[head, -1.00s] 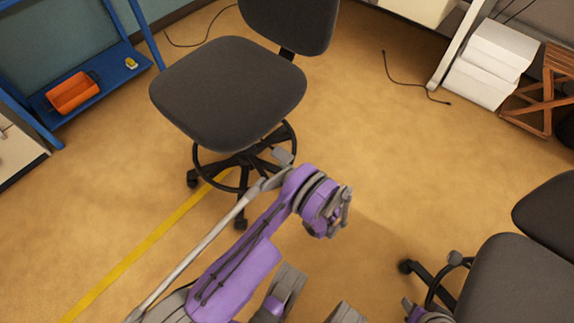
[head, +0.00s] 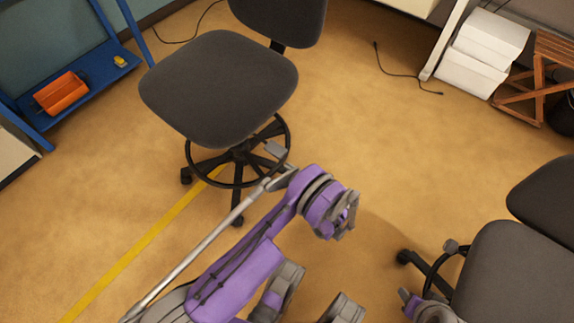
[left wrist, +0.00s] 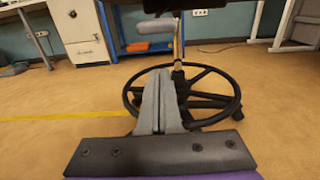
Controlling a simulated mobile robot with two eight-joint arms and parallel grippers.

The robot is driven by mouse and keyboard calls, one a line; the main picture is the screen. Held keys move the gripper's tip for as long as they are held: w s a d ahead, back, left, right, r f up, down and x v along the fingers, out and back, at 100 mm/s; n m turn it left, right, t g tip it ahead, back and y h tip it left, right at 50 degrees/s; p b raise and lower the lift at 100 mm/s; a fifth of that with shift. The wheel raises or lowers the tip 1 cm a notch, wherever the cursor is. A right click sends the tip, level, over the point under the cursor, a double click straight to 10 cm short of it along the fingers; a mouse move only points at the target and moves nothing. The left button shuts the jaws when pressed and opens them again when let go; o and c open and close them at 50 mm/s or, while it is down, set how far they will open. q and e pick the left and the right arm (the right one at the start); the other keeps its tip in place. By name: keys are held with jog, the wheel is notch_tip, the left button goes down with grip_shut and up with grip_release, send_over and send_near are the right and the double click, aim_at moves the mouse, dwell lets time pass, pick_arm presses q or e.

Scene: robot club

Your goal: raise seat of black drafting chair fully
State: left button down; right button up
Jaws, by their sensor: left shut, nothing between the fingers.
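The black drafting chair (head: 218,88) stands upright left of centre in the head view, its foot ring (head: 188,168) below the seat. A small grey paddle (head: 275,150) shows beside its column. A pale paddle (left wrist: 158,27), probably the same one, shows under the seat edge in the left wrist view, left of the column (left wrist: 178,48). My left gripper (head: 351,216) is shut and empty, to the right of and nearer than the chair. In the left wrist view its fingers (left wrist: 160,98) point towards the foot ring, below the paddle. No right gripper fingers are distinguishable.
A second dark chair (head: 515,270) stands at the right. A blue shelf (head: 95,75) with an orange box (head: 62,93) is at the left. White boxes (head: 485,50) and a wooden stool (head: 535,85) stand at the back right. A cable (head: 395,78) lies on the floor.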

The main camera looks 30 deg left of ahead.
pick_arm(q)
jog(key=shift+s+d+b, duration=0.2)
jog(key=shift+d+b, duration=0.1)
jog(key=shift+d, duration=2.1)
